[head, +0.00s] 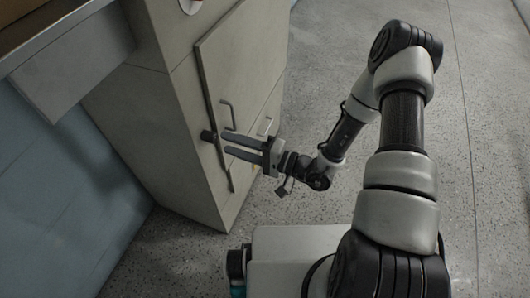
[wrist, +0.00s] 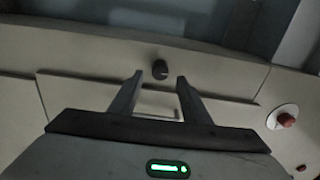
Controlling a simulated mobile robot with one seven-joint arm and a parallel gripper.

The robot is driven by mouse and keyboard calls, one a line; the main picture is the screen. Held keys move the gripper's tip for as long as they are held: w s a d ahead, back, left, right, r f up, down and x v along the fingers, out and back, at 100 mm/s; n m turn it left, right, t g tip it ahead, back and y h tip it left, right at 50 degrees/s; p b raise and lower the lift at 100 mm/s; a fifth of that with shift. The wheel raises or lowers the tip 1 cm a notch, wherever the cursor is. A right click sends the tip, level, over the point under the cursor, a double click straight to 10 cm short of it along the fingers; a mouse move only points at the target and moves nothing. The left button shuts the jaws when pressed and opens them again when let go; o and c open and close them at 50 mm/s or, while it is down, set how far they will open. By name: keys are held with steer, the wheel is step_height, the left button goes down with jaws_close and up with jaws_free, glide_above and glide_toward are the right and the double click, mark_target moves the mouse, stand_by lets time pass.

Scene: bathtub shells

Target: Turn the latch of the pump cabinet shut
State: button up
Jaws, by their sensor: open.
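The pump cabinet (head: 172,130) is a tall beige box with a flat door (head: 240,70) in its front. The latch (head: 208,136) is a small dark knob beside the door's edge; it also shows in the wrist view (wrist: 160,69), just beyond my fingertips. My gripper (head: 225,143) is open and empty, with its two dark fingers pointing at the latch. In the wrist view my gripper (wrist: 160,77) has one finger to each side of the knob's line, apart from it. The knob's turned position is too small to tell.
A red button on a white disc (wrist: 285,119) is at the right in the wrist view. A counter (head: 45,40) juts out at upper left. Speckled floor (head: 320,60) is clear.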

steer(key=v, duration=1.1)
steer(key=shift+d, duration=0.25)
steer(key=s+d+r+n+g+h, duration=0.1)
steer(key=s+r+n+g+h, duration=0.3)
steer(key=r, duration=0.5)
steer(key=s+d+r+n+g+h, duration=0.1)
steer(key=s+r+n+g+h, duration=0.2)
steer(key=s+r+g+h, duration=0.4)
steer(key=d+r+m+t+h, duration=0.2)
steer(key=d+r+t+h, duration=0.3)
steer(key=d+r+t, duration=0.6)
step_height(320, 180, up, 19)
steer(key=a+g+p, duration=0.1)
steer(key=p, duration=1.5)
steer(key=shift+a+m+h, duration=0.25)
steer(key=shift+m+h, duration=0.05)
steer(key=shift+f, duration=0.15)
